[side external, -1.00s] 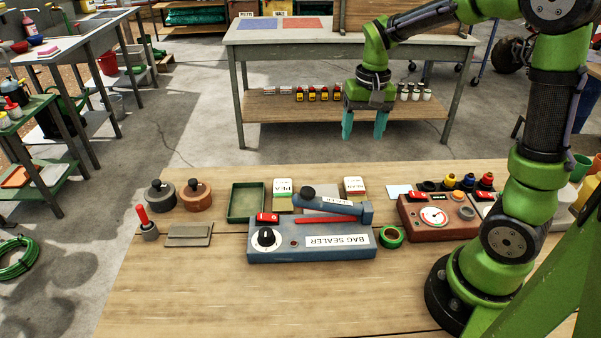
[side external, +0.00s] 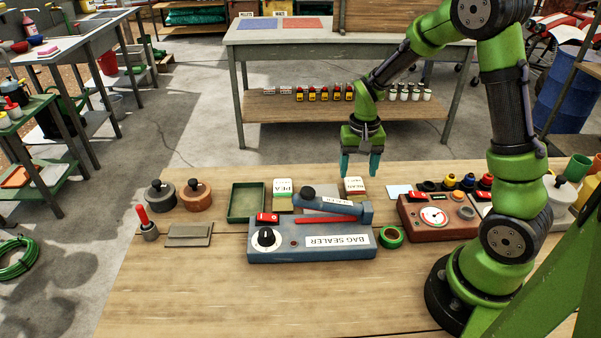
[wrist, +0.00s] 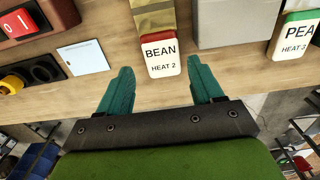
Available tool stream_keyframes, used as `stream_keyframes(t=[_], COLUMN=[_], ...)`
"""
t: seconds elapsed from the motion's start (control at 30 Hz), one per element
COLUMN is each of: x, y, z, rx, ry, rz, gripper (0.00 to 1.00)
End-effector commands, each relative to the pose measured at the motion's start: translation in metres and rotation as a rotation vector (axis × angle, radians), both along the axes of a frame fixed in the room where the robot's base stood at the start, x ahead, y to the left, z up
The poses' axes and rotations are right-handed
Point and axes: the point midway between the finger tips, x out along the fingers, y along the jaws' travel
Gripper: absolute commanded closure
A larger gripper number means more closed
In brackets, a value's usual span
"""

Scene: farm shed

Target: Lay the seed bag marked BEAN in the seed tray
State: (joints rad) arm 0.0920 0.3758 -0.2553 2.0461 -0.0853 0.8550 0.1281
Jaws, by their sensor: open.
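In the side view the BEAN bag (side external: 355,186) lies behind the sealer. My gripper (side external: 360,172) is open and empty, pointing down just above and behind the bag. In the wrist view its teal fingers (wrist: 162,82) stand apart, one to either side of the bag's label end. The seed tray (side external: 247,203), a shallow green box, looks empty. The PEA bag (side external: 284,190) lies just right of the tray.
The blue bag sealer (side external: 312,240) stands in front of the bags, its arm raised toward them. A brown control box (side external: 437,213) with a dial is to the right. A green tape roll (side external: 391,236) lies between them. The front of the bench is clear.

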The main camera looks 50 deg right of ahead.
Motion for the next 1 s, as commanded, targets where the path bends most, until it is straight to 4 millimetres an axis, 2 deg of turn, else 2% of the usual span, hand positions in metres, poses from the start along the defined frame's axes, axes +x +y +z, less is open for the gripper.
stream_keyframes(t=[0.1,0.27,0.57,0.9,1.0], x=[-0.001,0.000,0.000,0.000,0.000], y=[0.002,0.003,0.003,0.003,0.003], z=[-0.020,-0.040,-0.045,-0.044,-0.044], rx=[0.001,0.001,0.001,0.001,0.000], ry=[0.007,0.004,0.001,0.001,0.000], rz=[-0.001,0.000,0.000,0.000,0.000], gripper=[0.34,0.34,0.34,0.82,0.83])
